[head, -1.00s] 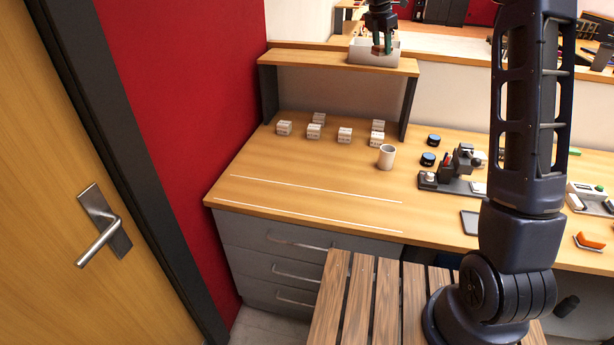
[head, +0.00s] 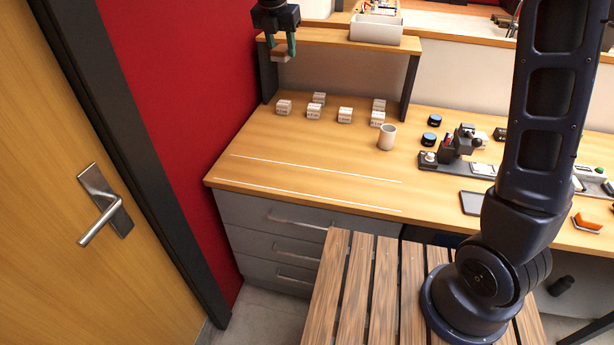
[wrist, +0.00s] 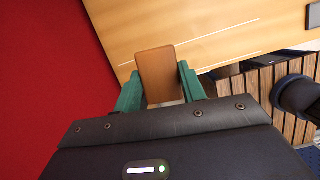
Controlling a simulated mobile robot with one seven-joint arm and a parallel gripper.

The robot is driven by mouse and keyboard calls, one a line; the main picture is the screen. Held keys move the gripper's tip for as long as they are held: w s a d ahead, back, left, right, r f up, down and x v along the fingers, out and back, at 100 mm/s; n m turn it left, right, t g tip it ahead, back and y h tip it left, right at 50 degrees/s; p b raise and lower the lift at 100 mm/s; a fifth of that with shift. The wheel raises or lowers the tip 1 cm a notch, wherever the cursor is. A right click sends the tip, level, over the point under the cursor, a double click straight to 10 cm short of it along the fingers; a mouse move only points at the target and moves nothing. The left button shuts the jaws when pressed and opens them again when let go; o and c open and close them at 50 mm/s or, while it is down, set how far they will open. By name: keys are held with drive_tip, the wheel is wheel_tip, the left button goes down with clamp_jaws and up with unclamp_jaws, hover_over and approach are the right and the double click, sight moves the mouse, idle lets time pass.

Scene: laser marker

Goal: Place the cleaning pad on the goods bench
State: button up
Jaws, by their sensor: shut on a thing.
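My gripper (head: 281,48) is at the top left of the head view, above the back left of the wooden bench (head: 300,150). Its green fingers are shut on the brown, block-shaped cleaning pad (head: 279,58). In the wrist view the pad (wrist: 157,70) sticks out between the fingers, apart from the bench top (wrist: 215,22) seen behind it. The head view does not clearly show the pad's height over the bench. Two white lines run across the front left of the bench top.
A raised shelf (head: 325,39) with a white bin (head: 376,31) stands at the back. Several small white boxes (head: 345,114) and a cup (head: 387,137) are on the bench. A red wall (head: 190,80) borders the left. The lined area is clear.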

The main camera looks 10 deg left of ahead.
drive_tip(key=n, duration=0.1)
hover_over(279, 174)
drive_tip(key=s, duration=0.1)
drive_tip(key=f, duration=0.1)
wheel_tip(279, 174, down, 37)
drive_tip(key=shift+s+d+f, duration=0.1)
drive_tip(key=shift+s+f, duration=0.05)
idle(0.4)
drive_tip(key=shift+f, duration=0.1)
drive_tip(key=o, duration=1)
drive_tip(key=shift+c, duration=0.2)
drive_tip(key=v, duration=1.2)
drive_tip(key=shift+d, duration=0.2)
